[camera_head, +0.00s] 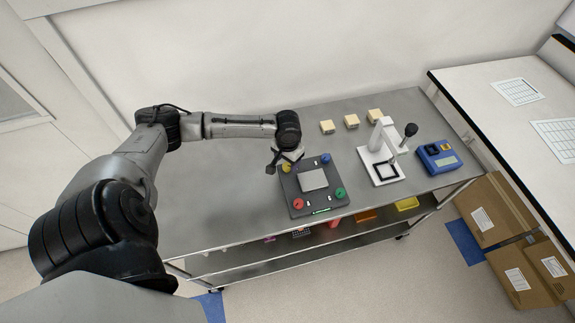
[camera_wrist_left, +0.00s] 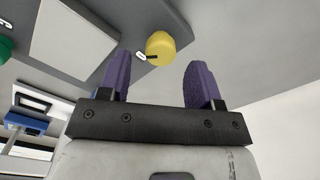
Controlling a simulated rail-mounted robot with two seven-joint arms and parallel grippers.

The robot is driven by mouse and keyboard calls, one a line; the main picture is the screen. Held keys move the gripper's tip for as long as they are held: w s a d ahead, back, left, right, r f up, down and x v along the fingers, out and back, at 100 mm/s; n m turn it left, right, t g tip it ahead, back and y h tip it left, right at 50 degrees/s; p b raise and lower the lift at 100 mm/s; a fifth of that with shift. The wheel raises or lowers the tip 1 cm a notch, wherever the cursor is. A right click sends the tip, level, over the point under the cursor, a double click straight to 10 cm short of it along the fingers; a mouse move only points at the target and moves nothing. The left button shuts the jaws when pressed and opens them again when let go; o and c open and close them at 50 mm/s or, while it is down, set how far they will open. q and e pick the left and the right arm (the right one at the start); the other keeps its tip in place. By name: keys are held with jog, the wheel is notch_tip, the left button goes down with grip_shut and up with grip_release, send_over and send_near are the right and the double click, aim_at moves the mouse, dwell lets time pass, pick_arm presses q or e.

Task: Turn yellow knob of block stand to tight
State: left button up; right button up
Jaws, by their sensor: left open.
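The block stand (camera_head: 299,206) is a dark square plate on the metal cart, with a light grey block (camera_head: 312,180) in its middle. It has a yellow knob (camera_head: 286,167) at its back left corner, a blue knob (camera_head: 325,158) at the back right, a red knob (camera_head: 297,204) at the front left and a green knob (camera_head: 340,193) at the front right. My left gripper (camera_head: 279,160) is over the yellow knob's corner. In the left wrist view the yellow knob (camera_wrist_left: 160,46) shows beyond and between the open purple fingertips (camera_wrist_left: 159,72), with nothing between them. My right gripper is not seen.
Several beige blocks (camera_head: 351,121) stand at the cart's back. A white stand (camera_head: 381,160) and a blue device (camera_head: 438,157) are to the right. Cardboard boxes (camera_head: 502,217) stand on the floor beside the cart. The cart top (camera_head: 215,195) left of the block stand is clear.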

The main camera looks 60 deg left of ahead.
aim_at(288, 165)
pick_arm(q)
jog(key=shift+f, duration=1.55)
